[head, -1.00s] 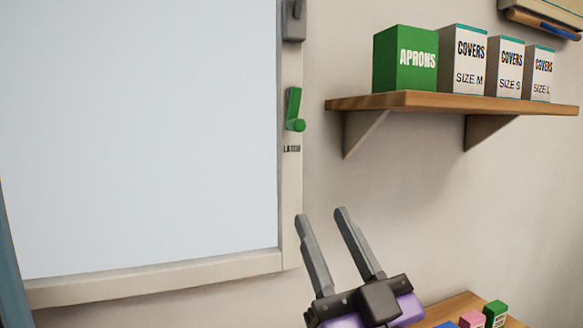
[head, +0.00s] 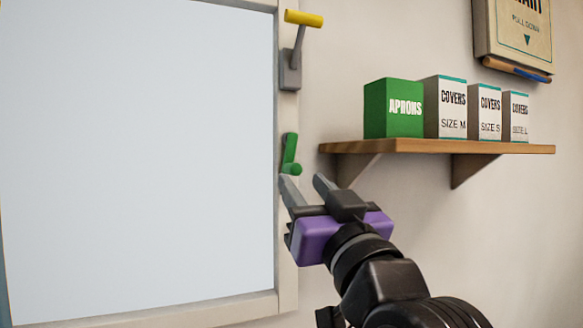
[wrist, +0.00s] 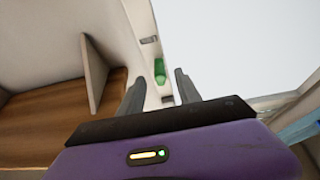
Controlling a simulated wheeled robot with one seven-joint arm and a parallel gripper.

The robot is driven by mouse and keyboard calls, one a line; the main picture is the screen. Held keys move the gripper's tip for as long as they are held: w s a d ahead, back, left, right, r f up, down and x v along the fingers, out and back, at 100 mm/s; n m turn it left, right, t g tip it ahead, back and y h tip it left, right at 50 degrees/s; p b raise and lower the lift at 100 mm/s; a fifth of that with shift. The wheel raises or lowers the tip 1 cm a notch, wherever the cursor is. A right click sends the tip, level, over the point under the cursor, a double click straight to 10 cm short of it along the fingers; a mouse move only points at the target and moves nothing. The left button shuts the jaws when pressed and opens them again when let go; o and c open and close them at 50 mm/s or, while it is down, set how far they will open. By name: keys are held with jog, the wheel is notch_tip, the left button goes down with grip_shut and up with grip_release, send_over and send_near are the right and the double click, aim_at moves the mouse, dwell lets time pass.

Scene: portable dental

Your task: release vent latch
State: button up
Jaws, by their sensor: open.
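A green latch lever (head: 289,155) with a round knob at its lower end is mounted on the right side of the pale window frame. It also shows in the wrist view (wrist: 159,71), between my fingers in the picture and beyond their tips. My gripper (head: 306,182) is open and empty, just below the green lever in the head view, its fingers pointing up towards it. I cannot tell whether a fingertip touches the knob. The latch label is hidden behind my gripper in the head view.
A yellow-handled grey lever (head: 291,65) sits higher on the frame (head: 287,240). To the right, a wooden shelf (head: 440,146) holds a green aprons box (head: 393,108) and several cover boxes. A pull-down chart case (head: 515,35) hangs above.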

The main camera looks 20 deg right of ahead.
aim_at(297, 175)
jog(key=p+x, duration=0.1)
jog(key=x, duration=0.5)
jog(key=shift+w, duration=0.1)
